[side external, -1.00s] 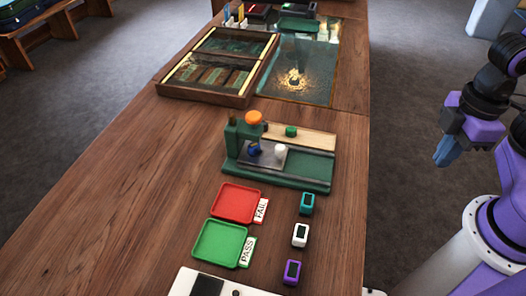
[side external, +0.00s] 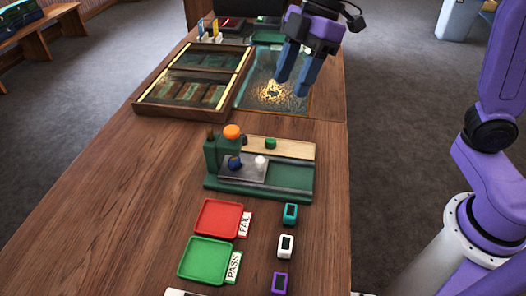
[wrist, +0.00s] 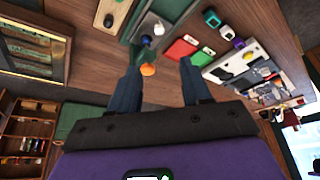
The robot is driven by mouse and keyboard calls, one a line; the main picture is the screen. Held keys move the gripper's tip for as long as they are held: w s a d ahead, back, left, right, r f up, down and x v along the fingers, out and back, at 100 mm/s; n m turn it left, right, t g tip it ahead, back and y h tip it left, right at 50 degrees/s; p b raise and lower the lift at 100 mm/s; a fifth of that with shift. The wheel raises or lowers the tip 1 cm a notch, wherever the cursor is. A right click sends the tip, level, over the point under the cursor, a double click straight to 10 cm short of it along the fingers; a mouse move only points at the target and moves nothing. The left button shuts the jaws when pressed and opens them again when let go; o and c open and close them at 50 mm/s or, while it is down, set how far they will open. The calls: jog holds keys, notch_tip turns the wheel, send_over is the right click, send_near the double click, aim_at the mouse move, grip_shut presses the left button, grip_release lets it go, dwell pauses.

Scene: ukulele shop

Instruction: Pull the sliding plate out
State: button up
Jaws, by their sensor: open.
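The grey sliding plate (side external: 244,171) lies in a green fixture (side external: 290,193) near the middle of the table. A white knob (side external: 260,161) stands on the plate, and a dark blue piece (side external: 235,162) sits left of it under the fixture's upright. An orange knob (side external: 232,131) tops the upright. My gripper (side external: 294,82) is open and empty, high above the table beyond the fixture, fingers pointing down. In the wrist view the orange knob (wrist: 148,69) appears between the open fingers, with the white knob (wrist: 159,29) farther up; nothing is touched.
A red FAIL tray (side external: 218,218) and green PASS tray (side external: 204,260) lie in front of the fixture. Teal (side external: 290,214), white (side external: 286,246) and purple (side external: 280,284) small devices stand right of them. A wooden compartment case (side external: 180,111) is behind the fixture. Wood left of the fixture is clear.

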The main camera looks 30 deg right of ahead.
aim_at(261, 159)
jog(key=x, duration=1.7)
jog(key=shift+a+f, duration=0.1)
jog(key=shift+a, duration=0.05)
grip_shut()
